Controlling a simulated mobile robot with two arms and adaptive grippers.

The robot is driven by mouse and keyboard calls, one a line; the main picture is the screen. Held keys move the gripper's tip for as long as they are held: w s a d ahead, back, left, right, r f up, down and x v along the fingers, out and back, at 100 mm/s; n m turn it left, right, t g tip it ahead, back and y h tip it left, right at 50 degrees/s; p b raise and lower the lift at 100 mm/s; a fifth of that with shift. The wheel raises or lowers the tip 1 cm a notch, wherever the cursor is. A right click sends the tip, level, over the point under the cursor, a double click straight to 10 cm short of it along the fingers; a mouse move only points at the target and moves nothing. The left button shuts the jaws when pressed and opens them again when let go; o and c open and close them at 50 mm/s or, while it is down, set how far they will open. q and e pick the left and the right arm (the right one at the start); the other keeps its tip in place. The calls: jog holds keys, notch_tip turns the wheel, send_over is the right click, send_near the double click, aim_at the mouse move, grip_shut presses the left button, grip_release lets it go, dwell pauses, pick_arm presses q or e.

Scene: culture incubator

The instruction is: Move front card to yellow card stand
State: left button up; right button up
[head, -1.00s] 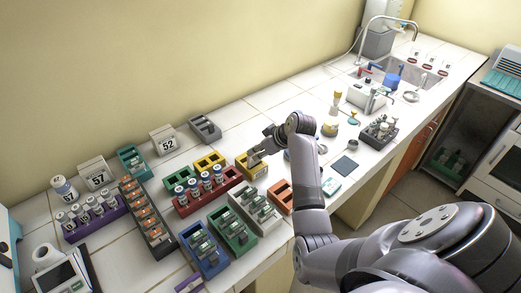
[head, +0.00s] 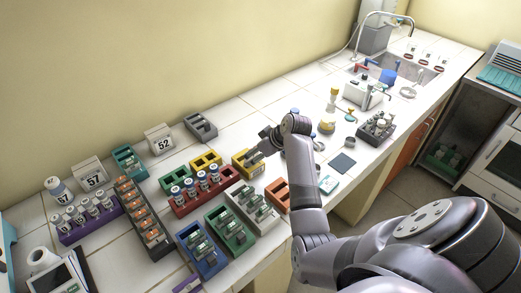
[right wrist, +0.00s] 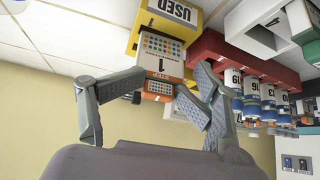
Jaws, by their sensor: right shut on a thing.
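The yellow card stand (head: 240,168) is on the counter behind the orange stand. In the right wrist view, which looks upside down, its yellow wall (right wrist: 151,14) bears a "USED" label. A white card with coloured dots, the number 1 and an orange end (right wrist: 161,56) sits at the yellow stand, partly in it as far as I can see. My right gripper (head: 256,156) is at the yellow stand. In the wrist view its fingers (right wrist: 158,95) are closed on the card's orange end. My left gripper is out of view.
A red rack (head: 207,199) of vials stands close to the left of the yellow stand. An orange stand (head: 279,196) and white, green and blue racks of cards are in front. Bare tiles lie behind; a dark pad (head: 343,163) is on the right.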

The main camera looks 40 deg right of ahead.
jog(key=v, duration=1.1)
jog(key=shift+s+r, duration=0.25)
jog(key=shift+r, duration=0.1)
